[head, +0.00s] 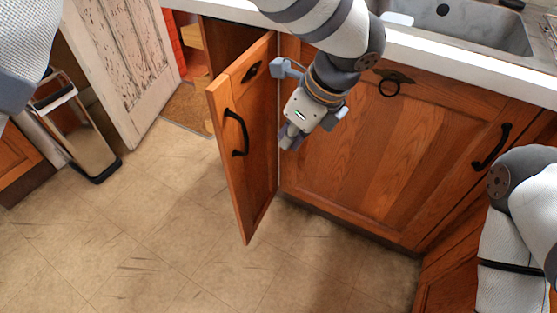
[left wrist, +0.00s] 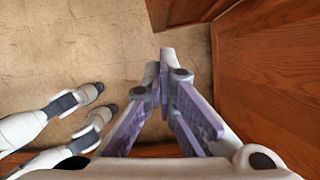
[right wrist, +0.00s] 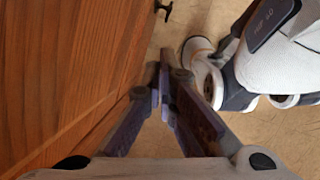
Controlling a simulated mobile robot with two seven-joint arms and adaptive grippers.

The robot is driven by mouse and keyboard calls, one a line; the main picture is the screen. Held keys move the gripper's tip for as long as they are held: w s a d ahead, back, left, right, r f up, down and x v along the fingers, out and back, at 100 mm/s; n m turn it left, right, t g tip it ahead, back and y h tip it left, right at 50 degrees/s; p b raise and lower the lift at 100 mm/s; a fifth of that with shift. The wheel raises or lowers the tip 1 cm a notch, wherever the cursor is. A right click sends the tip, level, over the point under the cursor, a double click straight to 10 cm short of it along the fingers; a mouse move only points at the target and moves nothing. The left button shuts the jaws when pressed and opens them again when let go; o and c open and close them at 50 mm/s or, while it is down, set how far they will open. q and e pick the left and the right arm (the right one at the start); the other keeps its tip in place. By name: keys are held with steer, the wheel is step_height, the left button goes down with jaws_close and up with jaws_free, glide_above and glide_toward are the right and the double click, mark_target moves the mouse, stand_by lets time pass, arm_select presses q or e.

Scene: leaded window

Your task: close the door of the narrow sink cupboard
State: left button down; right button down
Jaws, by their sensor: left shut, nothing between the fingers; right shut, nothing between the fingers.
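The narrow sink cupboard door (head: 244,165) is wooden with a black handle (head: 235,133) and stands ajar, its free edge swung out over the floor. Part of the dark cupboard opening (head: 225,42) shows behind its top. My left gripper (head: 287,138) is shut and empty, to the right of the door, by the wide cupboard front (head: 355,165). I cannot tell whether it touches the door. Its shut fingers also show in the left wrist view (left wrist: 165,62). My right gripper (right wrist: 164,65) is shut and empty in the right wrist view, beside a wooden cupboard front (right wrist: 60,70).
The white counter (head: 440,60) with the grey sink (head: 460,25) runs above the cupboards. A worn white door (head: 122,65) and a slim bin-like object (head: 78,125) stand at the left. The tiled floor (head: 140,225) before the cupboard is clear.

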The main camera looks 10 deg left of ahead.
arm_select(q)
steer(key=w+a+f, duration=0.3)
steer(key=a+f, duration=0.4)
steer(key=f, duration=0.1)
steer(key=shift+w+f, duration=0.2)
steer(key=shift+f, duration=0.15)
